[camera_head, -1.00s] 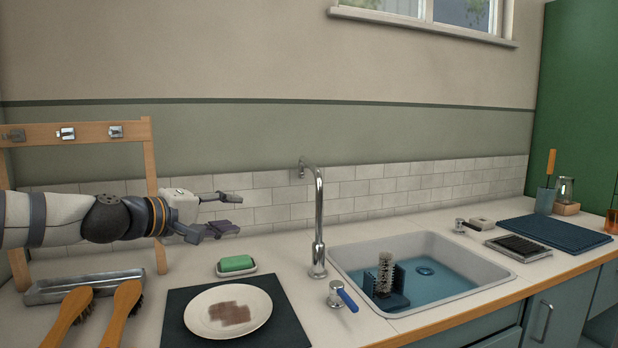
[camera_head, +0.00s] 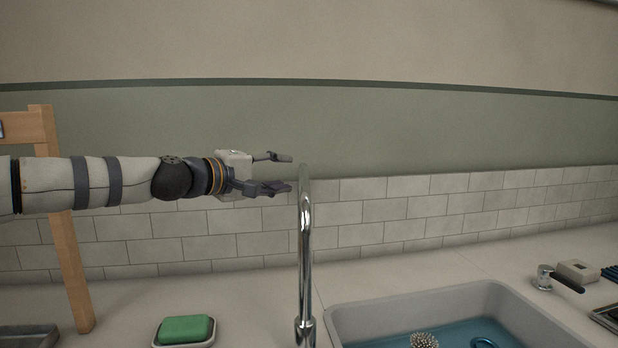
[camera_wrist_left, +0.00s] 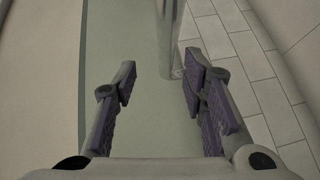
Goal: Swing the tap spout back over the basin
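The chrome tap (camera_head: 305,262) stands upright left of the basin. Its spout (camera_head: 304,185) arches at the top, and its outlet end is hard to make out in the head view. The grey basin (camera_head: 400,304) is at the lower right, only partly in view. My left gripper (camera_head: 284,172) is open and empty, with its fingertips just left of the spout's top. In the left wrist view a chrome tube of the tap (camera_wrist_left: 167,38) shows ahead of the open fingers (camera_wrist_left: 160,80), nearer the right finger; contact cannot be told. My right gripper is out of view.
A green soap bar (camera_head: 186,328) sits in a dish at the front left. A wooden frame (camera_head: 68,255) stands at the left. A brush (camera_head: 424,340) is in the basin. A lever handle (camera_head: 558,279) is at the right. The tiled wall (camera_head: 420,208) lies behind the tap.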

